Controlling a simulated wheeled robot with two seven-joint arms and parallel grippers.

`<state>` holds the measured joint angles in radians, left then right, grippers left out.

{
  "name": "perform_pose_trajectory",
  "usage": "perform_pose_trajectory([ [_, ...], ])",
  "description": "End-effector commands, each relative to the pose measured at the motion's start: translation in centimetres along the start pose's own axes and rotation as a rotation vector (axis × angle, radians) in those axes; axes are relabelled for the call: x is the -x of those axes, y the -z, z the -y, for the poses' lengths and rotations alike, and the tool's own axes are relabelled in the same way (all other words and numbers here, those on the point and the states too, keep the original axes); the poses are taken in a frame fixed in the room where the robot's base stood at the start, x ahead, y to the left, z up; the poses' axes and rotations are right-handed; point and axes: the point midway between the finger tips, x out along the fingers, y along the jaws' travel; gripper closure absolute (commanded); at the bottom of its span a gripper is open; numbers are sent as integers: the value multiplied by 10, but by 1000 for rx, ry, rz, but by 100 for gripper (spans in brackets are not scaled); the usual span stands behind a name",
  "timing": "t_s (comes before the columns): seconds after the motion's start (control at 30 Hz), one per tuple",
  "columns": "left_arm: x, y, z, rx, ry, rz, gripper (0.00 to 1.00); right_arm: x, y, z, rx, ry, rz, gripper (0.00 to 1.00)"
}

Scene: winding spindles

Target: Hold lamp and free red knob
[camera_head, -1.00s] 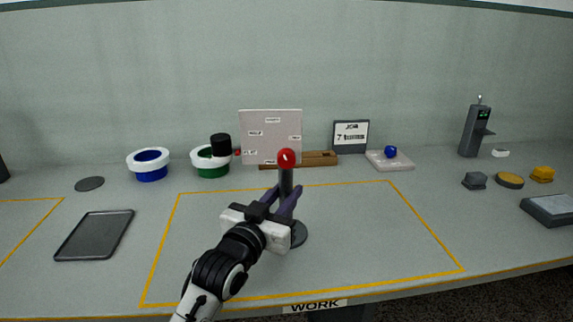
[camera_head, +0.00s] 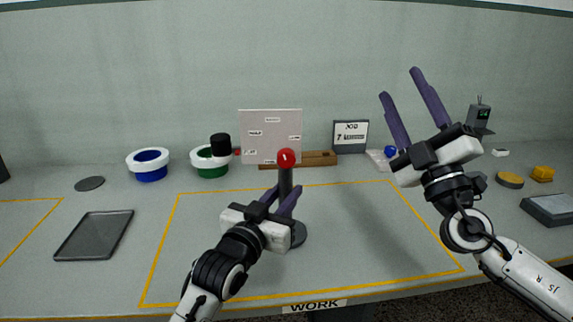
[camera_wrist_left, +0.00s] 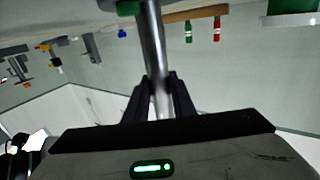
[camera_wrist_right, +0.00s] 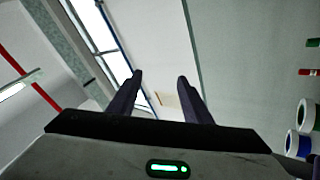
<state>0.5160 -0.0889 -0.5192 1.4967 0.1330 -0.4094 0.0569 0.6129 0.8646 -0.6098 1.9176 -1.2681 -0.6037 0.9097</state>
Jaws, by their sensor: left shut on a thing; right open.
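The lamp is a dark upright post (camera_head: 285,182) on a round dark base (camera_head: 299,235), with a red knob (camera_head: 286,158) on its top. It stands inside the yellow-outlined work area. My left gripper (camera_head: 283,198) is shut on the post below the knob; in the left wrist view the post (camera_wrist_left: 153,55) runs between the fingers. My right gripper (camera_head: 402,95) is open and empty, raised to the right of the lamp with its fingers pointing up. In the right wrist view its fingers (camera_wrist_right: 158,90) are apart with nothing between them.
A grey tray (camera_head: 95,236) lies at the left. A blue-banded white ring (camera_head: 148,160) and a green one (camera_head: 208,165) stand at the back left. A white board (camera_head: 271,137) and a job sign (camera_head: 350,135) stand behind the lamp. Small pieces, including a yellow one (camera_head: 542,174), are at the right.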

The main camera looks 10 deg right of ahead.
Motion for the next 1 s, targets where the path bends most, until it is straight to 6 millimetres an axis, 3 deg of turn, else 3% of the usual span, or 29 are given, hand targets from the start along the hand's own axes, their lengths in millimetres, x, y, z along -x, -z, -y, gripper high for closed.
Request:
perform_pose_trajectory([
  [0.03,0,-11,0,1,1,23,100,4,21,7,-139,-36,34,55],
  [0.3,0,-11,0,0,1,23,100,48,100,58,-760,-77,329,55],
  [0.6,0,-11,0,1,1,23,100,122,181,111,-1115,90,638,55],
  [0.8,0,-11,0,1,1,23,100,144,199,122,-1159,150,715,55],
  [1.0,0,-11,0,1,1,23,100,127,189,133,-1156,151,720,55],
])
